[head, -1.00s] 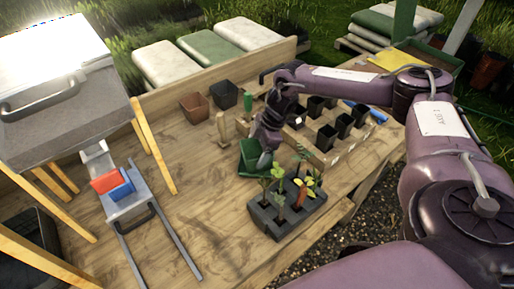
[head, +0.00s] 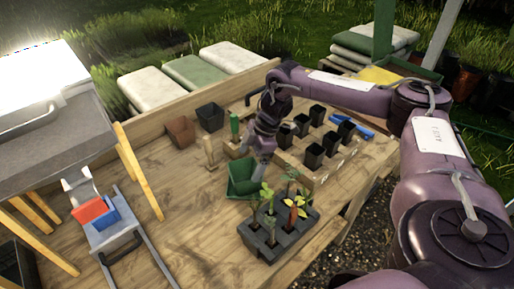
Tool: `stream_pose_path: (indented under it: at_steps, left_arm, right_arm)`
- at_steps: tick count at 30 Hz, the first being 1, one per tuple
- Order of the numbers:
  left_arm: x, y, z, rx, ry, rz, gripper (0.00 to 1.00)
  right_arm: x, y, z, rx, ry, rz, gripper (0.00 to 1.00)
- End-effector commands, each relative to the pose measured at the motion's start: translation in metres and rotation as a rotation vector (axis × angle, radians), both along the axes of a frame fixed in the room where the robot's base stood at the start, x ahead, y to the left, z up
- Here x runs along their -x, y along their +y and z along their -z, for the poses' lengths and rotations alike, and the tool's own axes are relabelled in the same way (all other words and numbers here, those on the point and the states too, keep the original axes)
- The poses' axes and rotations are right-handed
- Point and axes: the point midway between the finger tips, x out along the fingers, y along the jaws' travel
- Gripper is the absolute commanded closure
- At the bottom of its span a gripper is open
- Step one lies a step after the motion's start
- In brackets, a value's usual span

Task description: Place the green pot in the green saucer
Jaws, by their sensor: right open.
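The green pot (head: 246,172) is on the wooden bench near the middle of the head view, left of and behind the seedling tray. A green rim (head: 236,192) at its lower edge looks like the green saucer. The two greens merge, so I cannot tell for sure whether the pot sits flat inside it. My right gripper (head: 265,157) is open, just above and to the right of the pot's back edge. Its fingers partly cover that corner, and contact is unclear. My left gripper is not in view.
A dark seedling tray (head: 283,240) stands close in front of the pot. A wooden rack (head: 322,175) with several black pots is to the right. Bench left of the pot is clear.

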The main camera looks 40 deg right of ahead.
Motion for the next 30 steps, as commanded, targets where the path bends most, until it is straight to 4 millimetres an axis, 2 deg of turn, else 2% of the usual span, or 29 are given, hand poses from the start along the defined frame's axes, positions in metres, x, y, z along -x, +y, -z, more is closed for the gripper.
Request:
stream_pose_path:
  at_steps: [1, 6, 12, 30]
  left_arm:
    - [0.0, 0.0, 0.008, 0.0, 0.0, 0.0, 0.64]
    - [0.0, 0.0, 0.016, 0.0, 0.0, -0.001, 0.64]
    - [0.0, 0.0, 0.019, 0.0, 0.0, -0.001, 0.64]
    - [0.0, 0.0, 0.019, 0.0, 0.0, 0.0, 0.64]
  right_arm:
    - [0.0, -0.005, -0.008, 0.0, -0.005, 0.002, 0.0]
    - [0.004, -0.016, -0.04, -0.001, -0.004, -0.001, 0.0]
    - [0.008, -0.024, -0.061, 0.0, 0.0, 0.0, 0.0]
    - [0.008, -0.025, -0.065, 0.001, 0.001, -0.001, 0.0]
